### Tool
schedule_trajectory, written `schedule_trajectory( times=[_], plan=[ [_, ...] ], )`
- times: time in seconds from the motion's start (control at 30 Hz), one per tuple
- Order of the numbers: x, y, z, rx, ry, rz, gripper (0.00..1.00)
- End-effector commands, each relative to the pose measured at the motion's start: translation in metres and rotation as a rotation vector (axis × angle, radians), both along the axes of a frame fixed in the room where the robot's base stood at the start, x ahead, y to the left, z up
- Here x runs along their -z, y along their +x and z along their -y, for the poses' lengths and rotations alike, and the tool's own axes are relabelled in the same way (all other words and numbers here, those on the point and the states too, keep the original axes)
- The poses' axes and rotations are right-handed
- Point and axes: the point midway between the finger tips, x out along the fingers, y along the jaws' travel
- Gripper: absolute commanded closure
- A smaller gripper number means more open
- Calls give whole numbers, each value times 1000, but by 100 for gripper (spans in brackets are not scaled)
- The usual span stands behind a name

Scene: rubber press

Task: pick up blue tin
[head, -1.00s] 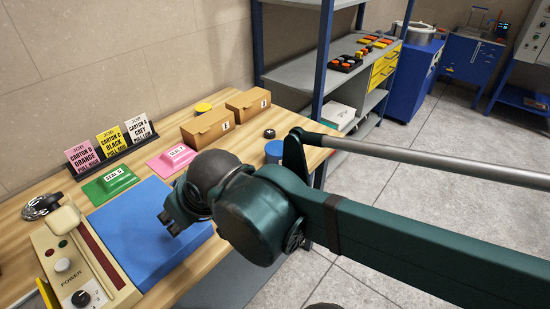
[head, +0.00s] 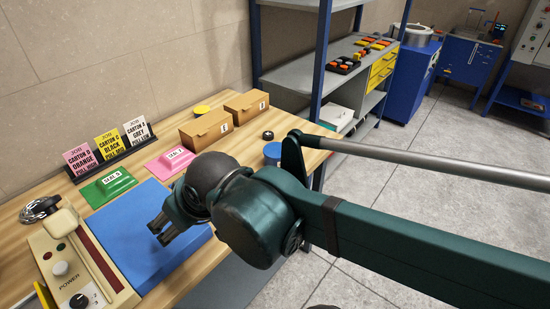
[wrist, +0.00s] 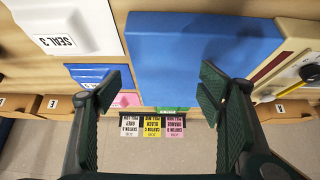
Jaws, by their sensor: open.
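The blue tin (head: 273,153) is a short round blue can near the right edge of the wooden bench in the head view. My arm partly covers it. My gripper (head: 161,231) is over the large blue pad (head: 130,245), to the left of the tin and nearer the front. In the wrist view my gripper (wrist: 170,95) has its two fingers wide apart with nothing between them. I cannot make out the tin in the wrist view.
Pink (head: 170,160) and green (head: 108,187) seal pads lie near the job cards (head: 108,146). A beige control box (head: 85,265) stands at front left.

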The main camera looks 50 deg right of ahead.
Motion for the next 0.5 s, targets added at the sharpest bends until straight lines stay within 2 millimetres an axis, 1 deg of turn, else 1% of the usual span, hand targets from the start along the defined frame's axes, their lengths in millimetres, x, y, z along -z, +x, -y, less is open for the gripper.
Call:
schedule_trajectory(
  times=[0.37,0.5],
  plan=[
    [0,0,1,-3,-4,-1,29],
    [-2,3,6,-27,-31,-6,29]
  ],
)
